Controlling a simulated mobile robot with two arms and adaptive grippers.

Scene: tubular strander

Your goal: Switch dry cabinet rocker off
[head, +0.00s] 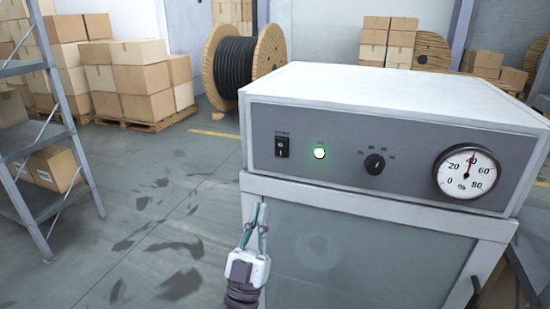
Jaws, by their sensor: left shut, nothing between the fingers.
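The dry cabinet (400,95) fills the right of the head view, with a grey control panel across its top front. The black rocker (282,147) sits at the panel's left end; I cannot tell which side of it is pressed. Right of it, a round indicator lamp (319,153) glows green-white. My left gripper (258,208) is shut and empty, pointing up in front of the cabinet's left front edge, below the rocker and apart from it in the picture. My right gripper is not in view.
A black knob (375,164) and a round % gauge (467,171) share the panel. The cabinet door (370,265) is below. A metal rack (45,150) stands at left. A cable reel (240,62) and stacked boxes (130,80) are behind. The floor between is clear.

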